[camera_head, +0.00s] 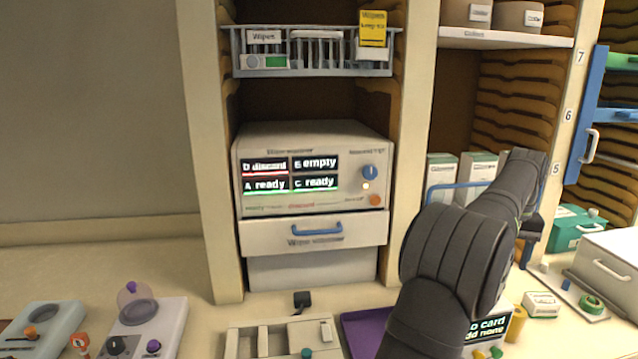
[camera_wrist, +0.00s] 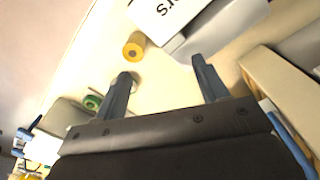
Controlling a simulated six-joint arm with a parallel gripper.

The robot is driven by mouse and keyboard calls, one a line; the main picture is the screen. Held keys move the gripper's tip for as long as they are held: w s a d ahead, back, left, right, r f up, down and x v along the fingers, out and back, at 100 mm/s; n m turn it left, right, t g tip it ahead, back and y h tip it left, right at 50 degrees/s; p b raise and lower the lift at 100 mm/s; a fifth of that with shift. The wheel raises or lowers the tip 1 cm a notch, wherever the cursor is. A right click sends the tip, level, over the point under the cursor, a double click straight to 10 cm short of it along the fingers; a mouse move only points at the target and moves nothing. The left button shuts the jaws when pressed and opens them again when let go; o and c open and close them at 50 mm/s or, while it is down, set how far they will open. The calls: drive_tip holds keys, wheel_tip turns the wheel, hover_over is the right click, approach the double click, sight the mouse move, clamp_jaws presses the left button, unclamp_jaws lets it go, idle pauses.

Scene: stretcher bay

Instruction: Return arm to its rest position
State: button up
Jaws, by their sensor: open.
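My gripper shows in the wrist view (camera_wrist: 163,85) with its two grey fingers spread wide apart and nothing between them. In the head view my dark, sleeved arm rises from the bottom right of centre and reaches toward the right shelf bay. There the gripper end is mostly hidden behind the arm. A yellow cylinder (camera_wrist: 134,46) lies beyond the left finger in the wrist view, apart from it. A green ring (camera_wrist: 92,102) lies left of that finger.
A wipes warmer (camera_head: 314,185) with a blue-handled drawer (camera_head: 316,229) stands in the middle bay. A wire basket (camera_head: 311,50) hangs above it. White boxes (camera_head: 478,166) stand behind my arm. A purple tray (camera_head: 362,330), a control box (camera_head: 150,325) and a white case (camera_head: 608,268) crowd the counter.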

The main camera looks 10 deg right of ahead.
drive_tip(key=w+a+r+n, duration=0.2)
drive_tip(key=w+a, duration=0.3)
drive_tip(key=a, duration=0.3)
drive_tip(key=w+a+r+n, duration=0.2)
drive_tip(key=w+a+r, duration=0.1)
drive_tip(key=w+a, duration=0.4)
drive_tip(key=a+f+n, duration=0.3)
drive_tip(key=a+n, duration=0.4)
drive_tip(key=a, duration=0.6)
drive_tip(key=a+f+n, duration=0.3)
drive_tip(key=a+n, duration=0.5)
drive_tip(key=a, duration=0.6)
drive_tip(key=shift+w+a+f, duration=0.2)
drive_tip(key=shift+w+f, duration=0.1)
drive_tip(key=shift+w, duration=0.05)
drive_tip(key=d+r+m, duration=0.2)
drive_tip(key=d+m, duration=0.4)
drive_tip(key=d, duration=0.4)
drive_tip(key=d+r+m, duration=0.3)
drive_tip(key=d+m, duration=0.3)
drive_tip(key=d, duration=0.5)
drive_tip(key=shift+s+d+m, duration=0.15)
drive_tip(key=shift+s+m, duration=0.15)
drive_tip(key=shift+m, duration=0.1)
